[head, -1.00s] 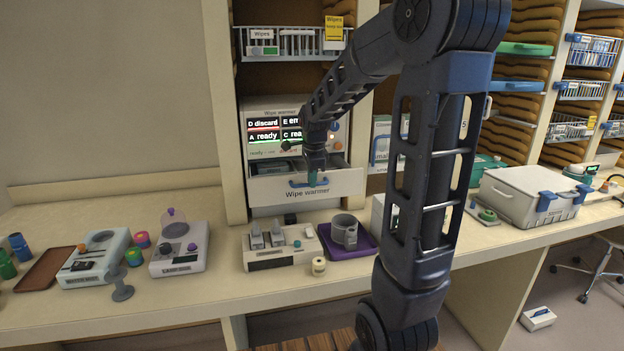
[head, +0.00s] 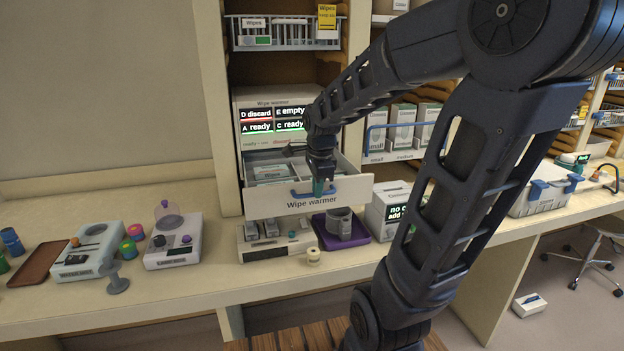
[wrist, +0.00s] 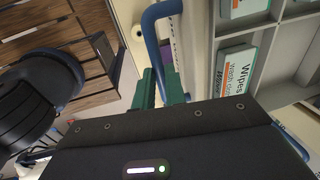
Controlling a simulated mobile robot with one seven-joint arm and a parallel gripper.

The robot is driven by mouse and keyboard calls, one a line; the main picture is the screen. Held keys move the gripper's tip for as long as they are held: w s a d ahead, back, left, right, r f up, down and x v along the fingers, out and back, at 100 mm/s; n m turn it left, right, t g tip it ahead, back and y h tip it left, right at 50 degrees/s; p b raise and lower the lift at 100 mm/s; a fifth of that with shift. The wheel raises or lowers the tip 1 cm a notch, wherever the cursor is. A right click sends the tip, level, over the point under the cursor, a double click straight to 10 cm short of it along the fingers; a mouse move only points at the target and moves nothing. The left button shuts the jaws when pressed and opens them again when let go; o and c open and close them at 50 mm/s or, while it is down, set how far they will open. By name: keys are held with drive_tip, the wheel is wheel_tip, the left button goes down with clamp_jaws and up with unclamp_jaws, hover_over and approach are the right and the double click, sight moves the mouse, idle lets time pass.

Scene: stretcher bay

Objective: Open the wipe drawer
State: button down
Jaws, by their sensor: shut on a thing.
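The wipe drawer (head: 345,192), labelled "Wipe warmer", stands well out from the warmer cabinet (head: 252,99). Its inside shows, with packs of wipes (head: 270,172) lying in it. My gripper (head: 318,188) is at the drawer front, shut on the blue bar handle (head: 298,193). In the wrist view the blue handle (wrist: 152,45) runs down to the green fingers of my gripper (wrist: 163,88), and wipe packs (wrist: 236,75) show in grey compartments on the right. My gripper's body hides the lower part of that view.
Under the drawer on the counter stand a switch box (head: 275,244) and a purple tray (head: 318,232) with a grey mug-like vessel. Small devices fill the left counter.

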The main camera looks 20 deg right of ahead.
drive_tip(key=s, duration=0.6)
drive_tip(key=shift+s, duration=0.25)
drive_tip(key=c, duration=1.5)
unclamp_jaws()
drive_tip(key=shift+o, duration=0.2)
wheel_tip(320, 180, up, 11)
drive_tip(key=s, duration=0.2)
drive_tip(key=shift+f, duration=0.2)
drive_tip(key=s+d+f+n+t, duration=0.2)
drive_tip(key=d+f+n, duration=0.3)
drive_tip(key=n, duration=1.2)
drive_tip(key=shift+s+n, duration=0.3)
drive_tip(key=shift+n, duration=0.1)
